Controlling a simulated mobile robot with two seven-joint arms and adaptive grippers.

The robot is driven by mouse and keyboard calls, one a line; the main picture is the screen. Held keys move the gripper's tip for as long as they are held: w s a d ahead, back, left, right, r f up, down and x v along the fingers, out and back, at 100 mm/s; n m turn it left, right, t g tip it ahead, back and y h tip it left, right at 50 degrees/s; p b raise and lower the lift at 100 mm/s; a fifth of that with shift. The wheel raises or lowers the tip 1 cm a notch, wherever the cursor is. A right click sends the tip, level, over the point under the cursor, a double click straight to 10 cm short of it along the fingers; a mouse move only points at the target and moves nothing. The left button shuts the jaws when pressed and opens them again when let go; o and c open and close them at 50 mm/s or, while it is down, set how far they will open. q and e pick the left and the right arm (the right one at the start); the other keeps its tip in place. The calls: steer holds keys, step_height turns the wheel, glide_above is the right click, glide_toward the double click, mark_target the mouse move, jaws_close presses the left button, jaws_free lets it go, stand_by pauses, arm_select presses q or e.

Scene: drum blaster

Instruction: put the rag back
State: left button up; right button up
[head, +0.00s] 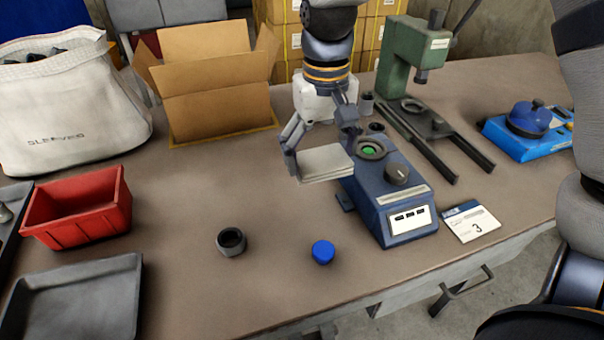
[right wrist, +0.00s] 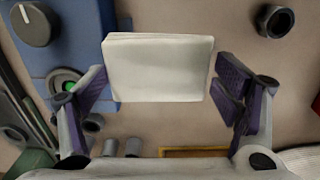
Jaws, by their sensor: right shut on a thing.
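The rag (head: 325,164) is a folded off-white cloth, flat and stacked in layers. My right gripper (head: 321,153) comes from the far side of the bench and is shut on the rag, with a finger at each side. In the right wrist view the rag (right wrist: 158,70) sits between the finger pads of the gripper (right wrist: 160,92). The rag is beside the blue-grey machine (head: 398,192) with the black knob and green-lit well, and partly overlaps its left edge in the head view. It appears to be held above the bench. My left gripper is not in view.
A dark ring (head: 232,241) and a blue cap (head: 323,252) stand on the bench (head: 190,200) in front. A red bin (head: 78,205) and grey tray (head: 75,300) are at left.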

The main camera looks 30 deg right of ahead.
steer(key=w+f+b, duration=0.2)
steer(key=w+f, duration=0.5)
steer(key=f, duration=0.3)
steer(key=shift+w+f, duration=0.25)
steer(key=shift+f, duration=0.05)
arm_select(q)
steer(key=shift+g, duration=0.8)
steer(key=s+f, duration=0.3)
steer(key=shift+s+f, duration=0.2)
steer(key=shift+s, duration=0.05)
arm_select(e)
steer(key=shift+r, duration=0.15)
steer(key=o, duration=1)
steer(key=shift+f, duration=0.2)
steer(key=shift+c, duration=0.2)
steer(key=shift+r, duration=0.1)
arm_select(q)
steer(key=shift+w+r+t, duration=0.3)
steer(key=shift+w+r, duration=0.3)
arm_select(e)
step_height(320, 180, up, 12)
steer(key=shift+r, duration=0.1)
